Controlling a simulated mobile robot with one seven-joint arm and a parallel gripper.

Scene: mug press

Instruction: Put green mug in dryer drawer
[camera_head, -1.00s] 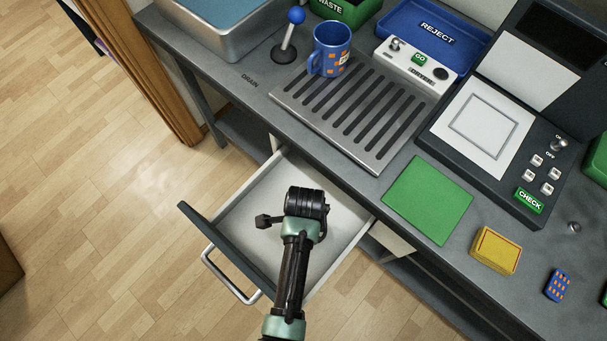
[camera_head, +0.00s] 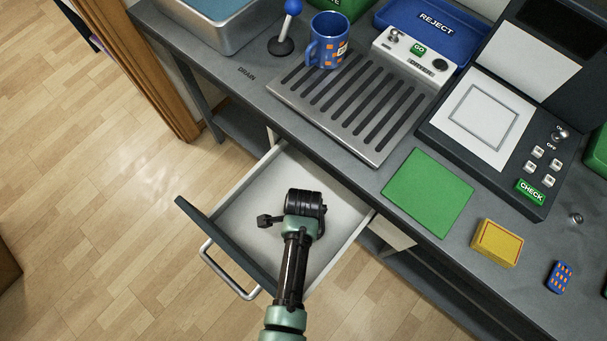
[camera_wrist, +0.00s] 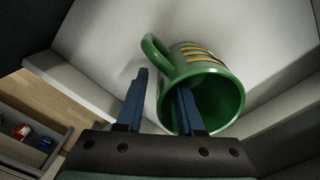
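The green mug (camera_wrist: 215,65) with orange stripes is inside the open dryer drawer, seen in the wrist view. Its mouth faces the wrist camera and its handle points to the upper left. It looks tilted or on its side; I cannot tell exactly how it rests. My gripper (camera_wrist: 163,82) is open, with one blue finger inside the mug's mouth and the other outside the wall, apart from it. The drawer (camera_head: 253,210) is pulled out below the counter in the head view.
A blue mug (camera_head: 326,46) stands on the drain grille (camera_head: 350,105). A blue-knobbed lever (camera_head: 286,32), a reject tray (camera_head: 425,25), a check station (camera_head: 490,115), a green mat (camera_head: 428,192) and a yellow block (camera_head: 497,242) are on the counter.

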